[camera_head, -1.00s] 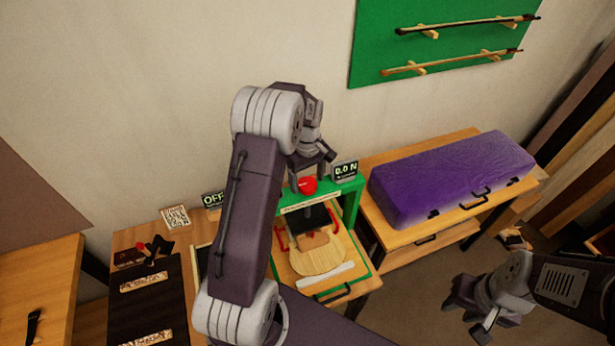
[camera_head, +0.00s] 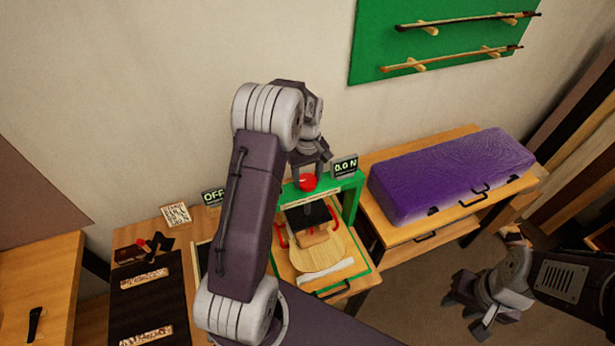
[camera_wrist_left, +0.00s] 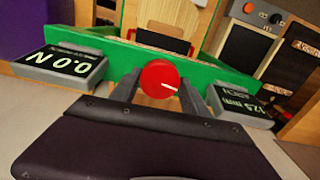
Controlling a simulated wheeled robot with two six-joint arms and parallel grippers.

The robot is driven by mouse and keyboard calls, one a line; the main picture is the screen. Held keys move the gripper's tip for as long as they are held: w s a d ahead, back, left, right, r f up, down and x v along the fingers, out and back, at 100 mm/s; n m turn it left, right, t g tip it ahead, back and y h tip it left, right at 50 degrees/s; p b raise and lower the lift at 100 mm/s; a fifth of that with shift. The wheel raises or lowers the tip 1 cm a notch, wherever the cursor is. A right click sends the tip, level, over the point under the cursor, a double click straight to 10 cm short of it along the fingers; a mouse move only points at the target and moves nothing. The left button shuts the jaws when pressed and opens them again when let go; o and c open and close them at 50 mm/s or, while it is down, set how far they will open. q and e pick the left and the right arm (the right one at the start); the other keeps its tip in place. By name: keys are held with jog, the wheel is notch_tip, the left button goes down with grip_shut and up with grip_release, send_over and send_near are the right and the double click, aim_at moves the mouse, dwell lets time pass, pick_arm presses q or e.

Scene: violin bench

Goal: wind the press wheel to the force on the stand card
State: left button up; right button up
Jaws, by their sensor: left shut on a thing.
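The red press wheel (camera_head: 308,182) sits on top of the green press frame (camera_head: 350,187). My right gripper (camera_head: 469,313) is at the lower right, away from the press.
A second display (camera_head: 212,197) starting with OFF is partly behind my left arm. A wooden piece (camera_head: 320,255) lies under the press. A purple case (camera_head: 450,175) fills the table to the right. A dark mat (camera_head: 155,300) lies to the left.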

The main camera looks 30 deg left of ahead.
pick_arm(q)
jog(key=m, duration=0.6)
jog(key=shift+r, duration=0.1)
jog(key=m, duration=0.5)
jog(key=shift+a+m, duration=0.1)
jog(key=shift+m, duration=0.3)
jog(key=m, duration=0.5)
jog(key=shift+w, duration=0.1)
jog(key=m, duration=0.5)
jog(key=shift+m, duration=0.4)
jog(key=o, duration=1.3)
jog(key=shift+o, duration=0.3)
